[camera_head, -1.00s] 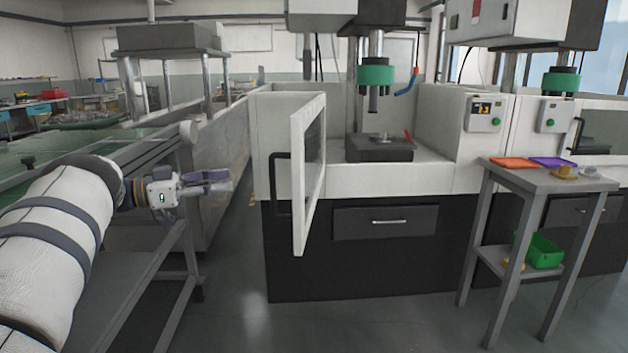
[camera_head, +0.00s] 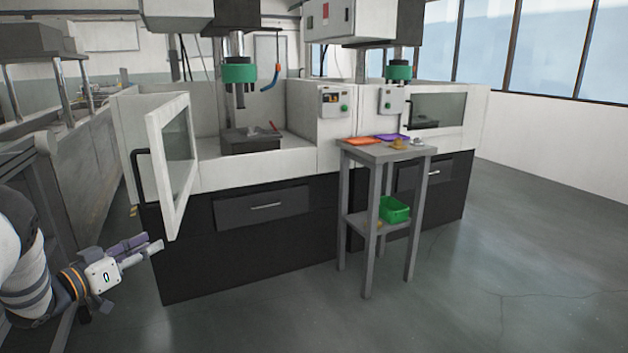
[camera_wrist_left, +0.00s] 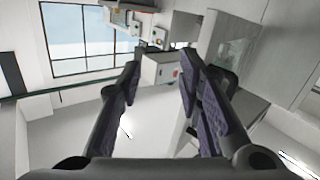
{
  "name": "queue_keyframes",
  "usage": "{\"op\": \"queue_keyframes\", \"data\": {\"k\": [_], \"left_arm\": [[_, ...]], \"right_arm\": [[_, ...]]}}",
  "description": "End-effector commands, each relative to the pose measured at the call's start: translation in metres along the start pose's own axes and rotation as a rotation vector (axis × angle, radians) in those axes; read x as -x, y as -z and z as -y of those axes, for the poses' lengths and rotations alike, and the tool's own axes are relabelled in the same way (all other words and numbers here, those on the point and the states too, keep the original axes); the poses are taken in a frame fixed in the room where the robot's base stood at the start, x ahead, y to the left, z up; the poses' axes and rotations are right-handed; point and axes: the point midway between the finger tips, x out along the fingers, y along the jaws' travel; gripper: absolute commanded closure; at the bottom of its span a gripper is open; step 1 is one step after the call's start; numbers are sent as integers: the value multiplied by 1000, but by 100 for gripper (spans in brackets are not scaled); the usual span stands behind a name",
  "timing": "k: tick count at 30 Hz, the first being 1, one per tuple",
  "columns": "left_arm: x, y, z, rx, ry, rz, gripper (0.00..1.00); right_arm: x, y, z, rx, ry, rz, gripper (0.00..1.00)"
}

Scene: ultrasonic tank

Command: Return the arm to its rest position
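My left gripper (camera_head: 140,248) is at the lower left of the head view, in front of the machine with the open white door. Nothing is in its grasp. In the left wrist view its two dark fingers (camera_wrist_left: 158,85) stand apart with an empty gap between them. My left arm comes in from the left edge. My right gripper is not in the head view.
The open machine door (camera_head: 172,165) juts out just beyond the left gripper. A grey side table (camera_head: 385,150) with an orange tray (camera_head: 362,141), a purple tray (camera_head: 391,137) and a green bin (camera_head: 394,209) stands by the machines. The floor (camera_head: 500,260) at right is clear.

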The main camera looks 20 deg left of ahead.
Motion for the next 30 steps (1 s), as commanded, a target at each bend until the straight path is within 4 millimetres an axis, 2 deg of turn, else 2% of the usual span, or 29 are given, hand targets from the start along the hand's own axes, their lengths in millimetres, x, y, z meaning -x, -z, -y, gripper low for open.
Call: {"op": "queue_keyframes", "data": {"k": [2, 3, 5, 6, 8, 9, 11, 13, 16, 18, 21, 24, 25, 27, 30], "left_arm": [[-4, -52, -24, 51, 88, 99, 68], [-1, -82, -37, 73, 135, 165, 68], [11, -130, -62, 100, 198, 284, 68], [24, -162, -81, 116, 234, 375, 68], [50, -206, -111, 133, 278, 519, 68], [72, -232, -133, 138, 298, 618, 68], [109, -266, -165, 142, 321, 772, 68], [160, -297, -204, 138, 331, 956, 68], [240, -323, -255, 120, 324, 1217, 68], [293, -327, -284, 100, 308, 1382, 68], [354, -323, -314, 74, 280, 1565, 68], [389, -315, -329, 56, 261, 1673, 68], [395, -314, -332, 54, 257, 1691, 68], [402, -312, -334, 50, 252, 1714, 68], [403, -312, -334, 49, 252, 1717, 68]], "right_arm": [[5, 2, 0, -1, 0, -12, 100], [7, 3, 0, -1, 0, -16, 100], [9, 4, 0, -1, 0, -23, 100], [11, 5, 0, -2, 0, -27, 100], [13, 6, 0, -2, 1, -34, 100], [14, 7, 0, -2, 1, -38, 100], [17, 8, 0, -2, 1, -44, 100], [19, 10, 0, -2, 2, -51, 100], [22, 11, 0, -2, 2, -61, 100], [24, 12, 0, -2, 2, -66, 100], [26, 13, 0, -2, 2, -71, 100], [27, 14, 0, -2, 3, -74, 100], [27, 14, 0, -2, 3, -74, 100], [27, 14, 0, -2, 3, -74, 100], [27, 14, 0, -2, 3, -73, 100]]}}
